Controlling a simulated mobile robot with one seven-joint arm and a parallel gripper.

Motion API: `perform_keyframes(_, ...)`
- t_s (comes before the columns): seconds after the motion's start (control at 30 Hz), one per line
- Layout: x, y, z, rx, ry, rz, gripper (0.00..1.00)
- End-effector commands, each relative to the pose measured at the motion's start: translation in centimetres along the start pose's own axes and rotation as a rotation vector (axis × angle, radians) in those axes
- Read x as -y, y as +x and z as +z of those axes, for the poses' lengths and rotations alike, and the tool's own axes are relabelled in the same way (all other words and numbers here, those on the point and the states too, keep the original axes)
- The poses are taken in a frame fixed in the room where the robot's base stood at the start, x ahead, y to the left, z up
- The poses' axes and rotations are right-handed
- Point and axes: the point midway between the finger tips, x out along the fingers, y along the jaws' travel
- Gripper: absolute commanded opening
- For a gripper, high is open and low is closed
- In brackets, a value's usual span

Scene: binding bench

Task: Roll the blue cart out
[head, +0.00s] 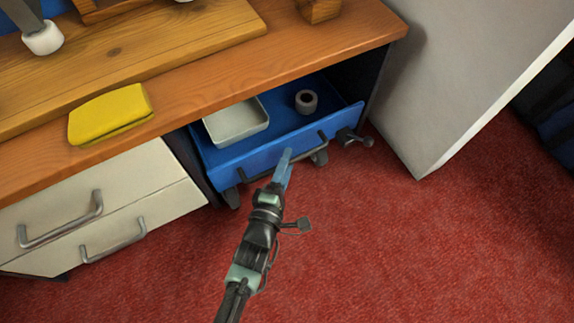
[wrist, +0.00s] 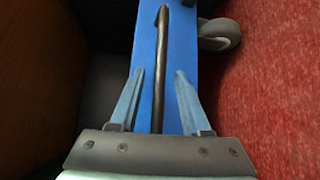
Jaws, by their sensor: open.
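The blue cart (head: 232,157) stands under the wooden bench, its front at about the bench's edge. A dark bar handle (head: 295,159) runs along its front, and small casters (head: 320,157) show below. On the cart are a pale tray (head: 240,133) and a small dark ring-shaped roll (head: 306,101). My gripper (head: 287,162) is in front of the cart, close to the handle. In the wrist view my gripper's fingers (wrist: 156,82) are open, with the handle (wrist: 163,40) lined up between them. I cannot tell whether they touch it.
The wooden bench (head: 200,75) overhangs the cart, with a yellow cloth (head: 108,112) on it. Cream drawers (head: 110,205) with metal handles are left of the cart. A grey panel (head: 450,80) stands to the right. The red carpet (head: 400,250) in front is clear.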

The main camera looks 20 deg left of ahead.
Motion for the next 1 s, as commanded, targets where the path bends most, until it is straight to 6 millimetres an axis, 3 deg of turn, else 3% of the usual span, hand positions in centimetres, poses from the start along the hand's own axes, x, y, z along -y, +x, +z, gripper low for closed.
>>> perform_keyframes(0.37, -0.08, 0.56, 0.01, -0.001, -0.001, 0.0, 0.47)
perform_keyframes(0.63, -0.06, 0.54, 0.0, -0.001, 0.0, 0.0, 0.02)
perform_keyframes(1.0, -0.06, 0.53, -0.02, -0.001, 0.0, 0.0, 0.0)
